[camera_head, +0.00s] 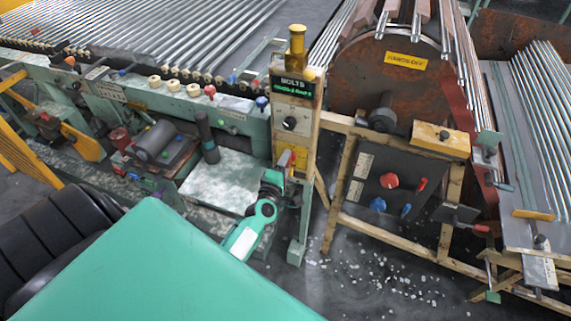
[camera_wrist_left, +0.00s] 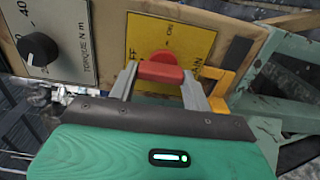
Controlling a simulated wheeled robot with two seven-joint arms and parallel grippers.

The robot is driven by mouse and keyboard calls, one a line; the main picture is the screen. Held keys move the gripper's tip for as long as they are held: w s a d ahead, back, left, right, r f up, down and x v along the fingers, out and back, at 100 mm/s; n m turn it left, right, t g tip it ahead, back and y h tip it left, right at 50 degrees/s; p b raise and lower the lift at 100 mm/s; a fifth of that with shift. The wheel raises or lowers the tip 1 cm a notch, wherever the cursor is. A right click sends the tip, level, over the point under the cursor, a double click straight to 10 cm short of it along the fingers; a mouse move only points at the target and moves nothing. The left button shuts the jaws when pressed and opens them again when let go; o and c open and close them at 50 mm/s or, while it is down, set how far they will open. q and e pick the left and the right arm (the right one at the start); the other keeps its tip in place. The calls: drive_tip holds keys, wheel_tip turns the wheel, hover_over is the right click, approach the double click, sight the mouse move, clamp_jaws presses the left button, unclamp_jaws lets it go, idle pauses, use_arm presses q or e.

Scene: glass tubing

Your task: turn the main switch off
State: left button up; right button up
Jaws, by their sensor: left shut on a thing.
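The main switch is a red handle (camera_wrist_left: 160,70) on a yellow plate (camera_wrist_left: 187,42) in the left wrist view. The handle lies nearly crosswise in that picture, and the plate's lettering is only partly readable. My left gripper (camera_wrist_left: 160,82) has one finger at each end of the red handle and is shut on it. In the head view the yellow plate (camera_head: 297,150) is low on the wooden post, with the red handle (camera_head: 285,158) at its left edge. My left gripper (camera_head: 274,182) reaches up to it from below. The right gripper is not in view.
A black dial (camera_wrist_left: 39,49) on a grey plate sits beside the yellow plate. Above the switch is a lit green display (camera_head: 292,87). A dark panel with red and blue knobs (camera_head: 384,188) stands to the right. A green machine bed (camera_head: 222,182) lies to the left.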

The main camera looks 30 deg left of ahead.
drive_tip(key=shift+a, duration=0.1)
use_arm(q)
drive_tip(key=o, duration=1)
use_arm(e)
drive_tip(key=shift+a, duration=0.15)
use_arm(q)
drive_tip(key=shift+s, duration=0.1)
drive_tip(key=b+v, duration=0.2)
drive_tip(key=v, duration=1.1)
drive_tip(key=shift+s+d, duration=0.15)
drive_tip(key=shift+s, duration=0.15)
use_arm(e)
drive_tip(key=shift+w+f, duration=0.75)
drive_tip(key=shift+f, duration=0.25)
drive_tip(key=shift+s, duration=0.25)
